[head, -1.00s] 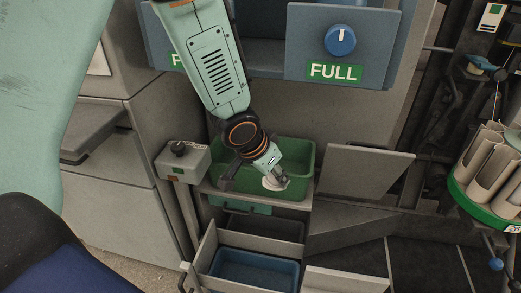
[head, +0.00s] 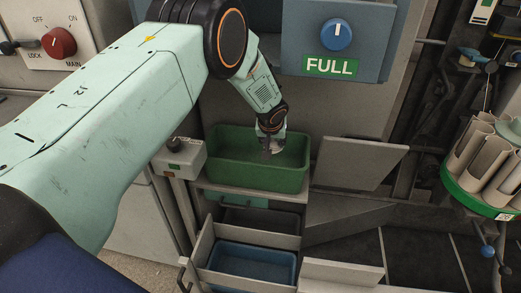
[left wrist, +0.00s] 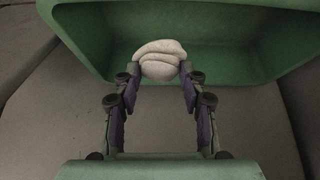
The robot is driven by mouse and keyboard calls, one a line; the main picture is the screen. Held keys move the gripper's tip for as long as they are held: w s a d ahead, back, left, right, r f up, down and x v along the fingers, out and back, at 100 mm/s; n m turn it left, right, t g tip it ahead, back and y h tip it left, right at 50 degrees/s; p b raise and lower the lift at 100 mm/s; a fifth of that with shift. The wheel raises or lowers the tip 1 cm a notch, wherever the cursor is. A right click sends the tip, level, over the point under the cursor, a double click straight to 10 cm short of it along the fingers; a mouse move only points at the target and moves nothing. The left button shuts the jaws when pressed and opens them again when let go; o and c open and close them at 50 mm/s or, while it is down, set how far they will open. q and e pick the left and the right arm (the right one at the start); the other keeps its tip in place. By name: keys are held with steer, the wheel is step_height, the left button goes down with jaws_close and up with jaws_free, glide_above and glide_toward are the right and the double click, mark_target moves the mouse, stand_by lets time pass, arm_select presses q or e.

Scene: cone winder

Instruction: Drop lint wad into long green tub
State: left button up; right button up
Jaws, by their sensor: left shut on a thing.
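The lint wad (left wrist: 160,62) is a pale, lumpy, folded clump. My left gripper (left wrist: 160,76) is shut on it, with a finger at each side. In the head view the left gripper (head: 271,150) points down over the long green tub (head: 255,180), and a small pale bit of the wad (head: 279,147) shows at its fingertips. The tub is a rectangular open bin on a grey shelf. In the left wrist view the tub's wall and floor (left wrist: 225,60) lie behind the wad. I cannot tell the wad's exact height above the floor. My right gripper is not in view.
A small grey control box (head: 180,160) stands left of the tub. A tilted grey panel (head: 358,163) is at its right. Below is an open drawer with a blue bin (head: 252,264). A green carousel of tubes (head: 490,172) stands at far right.

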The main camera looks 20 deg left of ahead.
arm_select(q)
step_height(320, 180, down, 9)
steer(key=shift+f+b, duration=0.1)
steer(key=shift+b, duration=1.15)
steer(key=shift+w+f, duration=0.1)
steer(key=shift+f, duration=0.15)
steer(key=shift+r, duration=0.1)
steer(key=shift+f+b, duration=0.5)
steer(key=shift+f, duration=0.1)
